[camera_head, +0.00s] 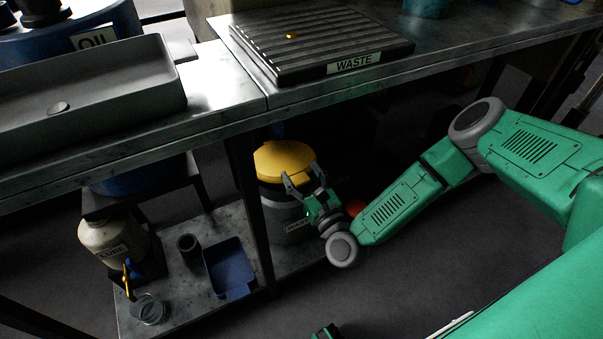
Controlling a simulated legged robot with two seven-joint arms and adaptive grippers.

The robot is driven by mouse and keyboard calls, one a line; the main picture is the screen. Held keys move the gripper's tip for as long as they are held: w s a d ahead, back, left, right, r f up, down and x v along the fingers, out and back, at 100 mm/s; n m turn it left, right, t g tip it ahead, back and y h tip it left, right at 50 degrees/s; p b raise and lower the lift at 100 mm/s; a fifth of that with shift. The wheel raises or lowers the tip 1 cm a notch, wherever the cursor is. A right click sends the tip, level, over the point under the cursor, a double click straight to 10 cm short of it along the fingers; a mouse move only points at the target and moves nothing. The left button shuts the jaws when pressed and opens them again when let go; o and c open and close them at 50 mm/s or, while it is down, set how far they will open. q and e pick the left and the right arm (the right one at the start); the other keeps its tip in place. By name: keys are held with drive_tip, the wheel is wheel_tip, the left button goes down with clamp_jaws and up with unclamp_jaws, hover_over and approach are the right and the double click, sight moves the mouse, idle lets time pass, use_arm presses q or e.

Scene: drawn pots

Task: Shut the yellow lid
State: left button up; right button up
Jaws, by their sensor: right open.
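The metal bench (225,85) overhangs the container, and a bench leg (249,205) stands just left of it. A WASTE tray (320,40) and a grey basin (90,95) are on the bench. A LUBE jug (103,238) and a blue bin (229,268) are lower left.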

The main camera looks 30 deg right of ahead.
drive_tip(key=s+f, duration=0.1)
drive_tip(key=s, duration=1)
drive_tip(key=shift+s+d+f, duration=0.25)
drive_tip(key=shift+s+f, duration=0.15)
